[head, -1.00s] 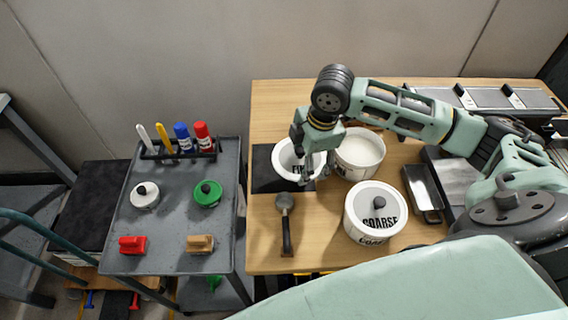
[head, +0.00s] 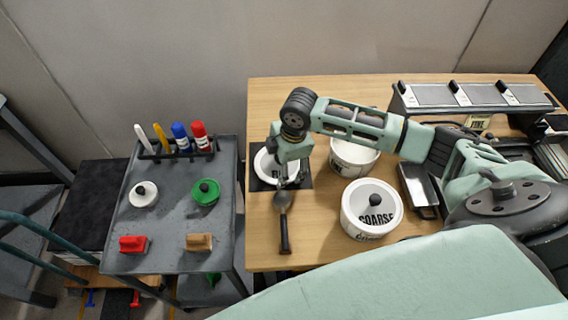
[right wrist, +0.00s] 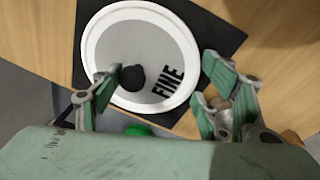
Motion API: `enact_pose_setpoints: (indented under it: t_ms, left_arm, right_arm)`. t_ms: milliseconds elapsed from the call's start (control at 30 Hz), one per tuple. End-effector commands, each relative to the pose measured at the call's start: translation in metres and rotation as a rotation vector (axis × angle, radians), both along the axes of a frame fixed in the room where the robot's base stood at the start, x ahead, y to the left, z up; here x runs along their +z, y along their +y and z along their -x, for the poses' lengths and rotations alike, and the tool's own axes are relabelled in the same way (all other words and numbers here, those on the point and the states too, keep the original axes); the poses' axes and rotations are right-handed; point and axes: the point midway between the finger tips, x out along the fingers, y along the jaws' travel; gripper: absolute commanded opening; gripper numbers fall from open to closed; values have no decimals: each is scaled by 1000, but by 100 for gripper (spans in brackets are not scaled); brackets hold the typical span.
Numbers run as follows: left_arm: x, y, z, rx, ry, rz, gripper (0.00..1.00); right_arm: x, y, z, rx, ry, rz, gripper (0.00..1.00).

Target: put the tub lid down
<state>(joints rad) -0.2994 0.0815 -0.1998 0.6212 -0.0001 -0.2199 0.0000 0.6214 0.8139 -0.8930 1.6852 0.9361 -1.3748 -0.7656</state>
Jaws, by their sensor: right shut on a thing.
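The tub lid (right wrist: 125,35) is round, with a white rim, a grey top, a black knob and the word FINE. In the head view the lid (head: 265,164) is at the black mat at the table's left edge, partly hidden by my gripper. My right gripper (head: 288,184) is over it, shut on the lid. In the right wrist view the fingers of my right gripper (right wrist: 158,80) lie on either side of the knob; their contact with it is not clear. Whether the lid rests fully on the mat is hard to tell. My left gripper is not in view.
An open white tub (head: 354,156) stands right of the mat. A lidded COARSE tub (head: 371,209) stands nearer, and a dark scoop (head: 284,222) lies just in front of the mat. A grey cart (head: 168,230) with markers and small items stands left.

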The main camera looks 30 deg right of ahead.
Motion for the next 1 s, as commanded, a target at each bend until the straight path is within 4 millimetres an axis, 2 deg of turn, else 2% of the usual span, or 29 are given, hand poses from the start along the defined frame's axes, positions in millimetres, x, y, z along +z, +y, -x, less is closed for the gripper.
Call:
enact_pose_setpoints:
  t_ms: [67, 100, 167, 567, 767, 1000]
  left_arm:
    - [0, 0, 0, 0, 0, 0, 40]
    - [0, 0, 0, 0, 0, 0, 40]
    - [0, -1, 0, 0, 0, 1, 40]
    - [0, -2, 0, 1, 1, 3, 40]
    - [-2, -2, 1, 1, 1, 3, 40]
    - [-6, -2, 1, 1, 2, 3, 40]
  right_arm:
    - [-2, 0, 0, -1, 1, 0, 43]
    - [-3, 0, 0, -1, 0, 0, 70]
    - [-3, 0, 0, -1, 0, 0, 75]
    - [2, 0, 0, 0, -2, 0, 76]
    - [33, -3, 4, 1, -5, 1, 76]
    - [84, -7, 11, 0, -4, 0, 76]
